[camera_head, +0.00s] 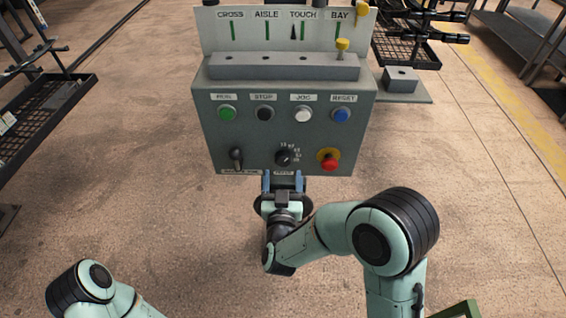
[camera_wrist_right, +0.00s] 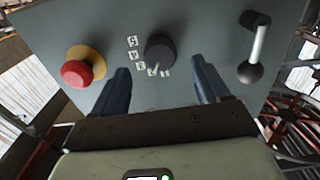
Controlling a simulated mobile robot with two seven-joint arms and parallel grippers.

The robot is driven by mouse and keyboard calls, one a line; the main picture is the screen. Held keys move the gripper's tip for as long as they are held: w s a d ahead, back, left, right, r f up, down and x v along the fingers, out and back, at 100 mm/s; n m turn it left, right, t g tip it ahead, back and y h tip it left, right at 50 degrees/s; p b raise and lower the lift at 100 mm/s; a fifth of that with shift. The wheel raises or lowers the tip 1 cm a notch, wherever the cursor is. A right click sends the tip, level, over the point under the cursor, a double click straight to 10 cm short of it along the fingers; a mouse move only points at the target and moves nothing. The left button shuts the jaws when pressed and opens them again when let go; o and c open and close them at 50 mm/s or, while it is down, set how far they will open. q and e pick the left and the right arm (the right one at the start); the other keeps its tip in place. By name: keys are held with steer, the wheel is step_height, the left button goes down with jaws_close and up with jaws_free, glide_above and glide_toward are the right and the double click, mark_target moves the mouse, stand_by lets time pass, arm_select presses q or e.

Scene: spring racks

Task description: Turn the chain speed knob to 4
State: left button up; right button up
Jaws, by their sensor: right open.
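The chain speed knob (camera_head: 284,157) is a dark round dial low in the middle of the grey control box (camera_head: 205,130), with small white number labels around its upper right. In the right wrist view the knob (camera_wrist_right: 160,52) lies ahead, between the two blue fingers. My right gripper (camera_head: 284,180) is open just in front of and below the knob; it also shows in the right wrist view (camera_wrist_right: 162,82). No contact with the knob shows. The label digits are too small to read surely. Of my left arm only a part shows at the lower left; its gripper is out of view.
A red emergency button (camera_head: 330,162) on yellow sits right of the knob, and a black lever switch (camera_head: 236,158) left of it. Green (camera_head: 227,113), black (camera_head: 265,113), white (camera_head: 303,114) and blue (camera_head: 341,114) buttons line the row above. Dark racks stand on both sides.

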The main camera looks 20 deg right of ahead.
mark_target(283, 163)
arm_select(q)
steer(key=shift+w+r+p, duration=0.5)
steer(key=shift+r, duration=0.3)
arm_select(e)
steer(key=shift+x, duration=2.4)
steer(key=c, duration=1)
steer(key=shift+f+b, duration=0.1)
steer(key=shift+b, duration=0.3)
steer(key=shift+c, duration=0.2)
arm_select(q)
steer(key=s+f+b, duration=0.4)
steer(key=f+b, duration=0.5)
steer(key=f, duration=0.1)
arm_select(e)
steer(key=m, duration=0.5)
steer(key=shift+f, duration=0.1)
steer(key=m+b, duration=0.6)
steer(key=shift+a, duration=0.1)
arm_select(q)
steer(key=w+f+t, duration=0.1)
steer(key=w+f, duration=0.3)
steer(key=f, duration=0.2)
steer(key=shift+a+f+b, duration=0.2)
steer(key=shift+a+b, duration=0.2)
arm_select(e)
steer(key=shift+r+m, duration=0.3)
steer(key=shift+m, duration=0.2)
arm_select(q)
steer(key=shift+w, duration=0.1)
